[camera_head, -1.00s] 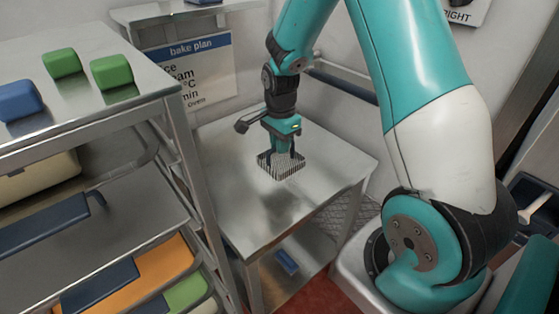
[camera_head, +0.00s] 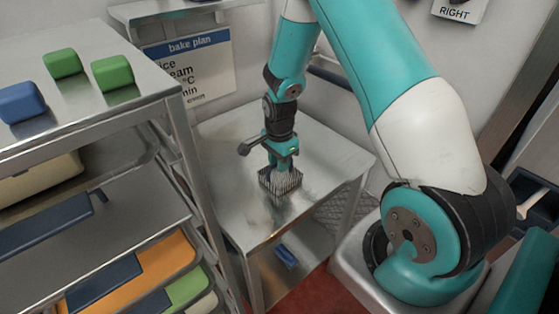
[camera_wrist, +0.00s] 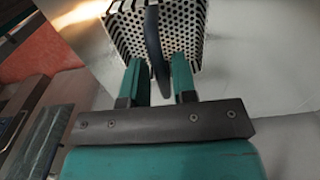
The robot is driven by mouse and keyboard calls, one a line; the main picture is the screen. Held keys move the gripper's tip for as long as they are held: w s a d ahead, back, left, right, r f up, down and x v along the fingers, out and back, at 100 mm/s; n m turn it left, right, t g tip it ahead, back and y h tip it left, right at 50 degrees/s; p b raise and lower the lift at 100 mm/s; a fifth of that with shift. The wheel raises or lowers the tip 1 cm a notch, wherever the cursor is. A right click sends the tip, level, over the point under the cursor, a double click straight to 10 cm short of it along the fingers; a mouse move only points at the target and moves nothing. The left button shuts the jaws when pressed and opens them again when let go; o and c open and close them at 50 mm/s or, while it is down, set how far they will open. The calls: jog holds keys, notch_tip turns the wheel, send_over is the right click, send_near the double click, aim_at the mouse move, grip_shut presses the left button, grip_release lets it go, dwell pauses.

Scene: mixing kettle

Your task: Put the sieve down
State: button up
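The sieve (camera_head: 281,186) is a box-shaped basket with perforated metal walls. In the head view it is at the middle of the steel table (camera_head: 232,205), low over or touching the top; I cannot tell which. In the wrist view the sieve (camera_wrist: 120,37) is at the top, with its dark curved handle (camera_wrist: 153,45) between my fingers. My gripper (camera_head: 281,165) points down above the basket. It also shows in the wrist view (camera_wrist: 159,72), its two teal fingers on either side of the handle. The basket's underside is hidden.
A steel rack (camera_head: 100,125) at the left carries two green blocks and a blue one on top, with trays below. A wall with a bake plan sign (camera_head: 190,68) stands behind the table. The table top around the sieve is clear. A blue item (camera_head: 286,256) lies on the lower shelf.

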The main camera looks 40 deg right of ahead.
jog(key=shift+o, duration=0.7)
jog(key=shift+r, duration=0.15)
notch_tip(320, 180, up, 12)
jog(key=b, duration=0.2)
jog(key=s+a+r+n+y, duration=0.1)
jog(key=s+a+r+n, duration=0.3)
jog(key=a+n, duration=0.25)
jog(key=s+a+r+n+y, duration=0.1)
jog(key=s+a+r+n, duration=0.35)
jog(key=a, duration=0.35)
jog(key=s+a+r+n+y, duration=0.1)
jog(key=s+a+n, duration=0.3)
jog(key=s+n, duration=0.3)
jog(key=s+a+r+n+y, duration=0.1)
jog(key=s+a+r+n, duration=0.1)
jog(key=s+a+n, duration=0.2)
jog(key=s+n, duration=0.2)
jog(key=s, duration=0.1)
jog(key=shift+r+n, duration=0.3)
jog(key=shift+n, duration=0.1)
jog(key=shift+d, duration=0.1)
